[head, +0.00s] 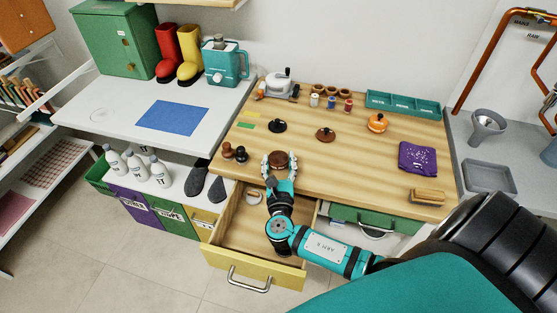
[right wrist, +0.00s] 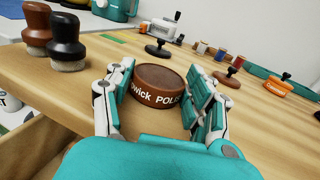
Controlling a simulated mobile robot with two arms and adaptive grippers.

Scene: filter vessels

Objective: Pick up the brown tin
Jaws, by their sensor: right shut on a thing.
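The brown tin (head: 283,158) is at the front edge of the wooden worktop, above the open yellow drawer. In the right wrist view the tin (right wrist: 158,84) is a low round tin with white lettering ending in "POLISH" on its side. My right gripper (head: 279,161) has one finger on each side of the tin and is shut on it. The fingers also flank it in the right wrist view (right wrist: 160,96). I cannot tell whether the tin touches the worktop. My left gripper is not in view.
The yellow drawer (head: 254,264) is pulled out below my right arm. Farther back are a black-based knob (head: 277,126), a brown knob (head: 325,134) and a purple cloth (head: 417,158). The middle of the worktop (head: 350,165) is clear.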

